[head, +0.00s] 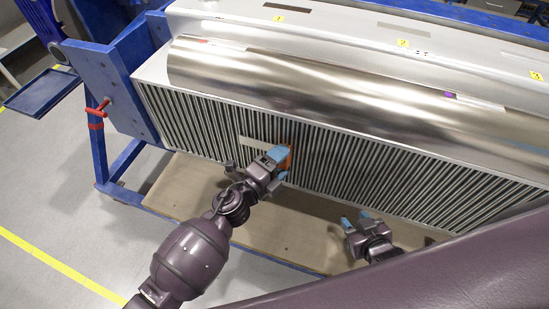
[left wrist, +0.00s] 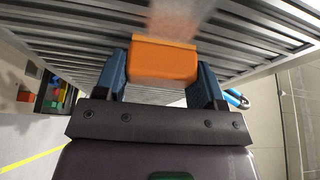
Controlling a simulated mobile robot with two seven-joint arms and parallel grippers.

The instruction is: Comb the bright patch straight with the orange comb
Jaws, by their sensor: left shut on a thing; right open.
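The orange comb (left wrist: 163,62) is clamped between the blue fingers of my left gripper (left wrist: 163,75). In the head view the comb (head: 288,160) shows partly behind the fingers of my left gripper (head: 279,163), at the finned face. The comb's far edge is at the fins in the left wrist view; I cannot tell if its teeth sit between them. A pale, bright patch (head: 260,143) lies on the fins just up and left of the comb. My right gripper (head: 356,219) is open and empty, low in front of the fins.
The finned block (head: 390,175) lies under a large shiny metal cylinder (head: 330,85). A blue frame (head: 112,90) with a red clamp handle (head: 98,109) stands at the left. A tan board (head: 190,190) lies below. Colored bins (left wrist: 58,95) show in the left wrist view.

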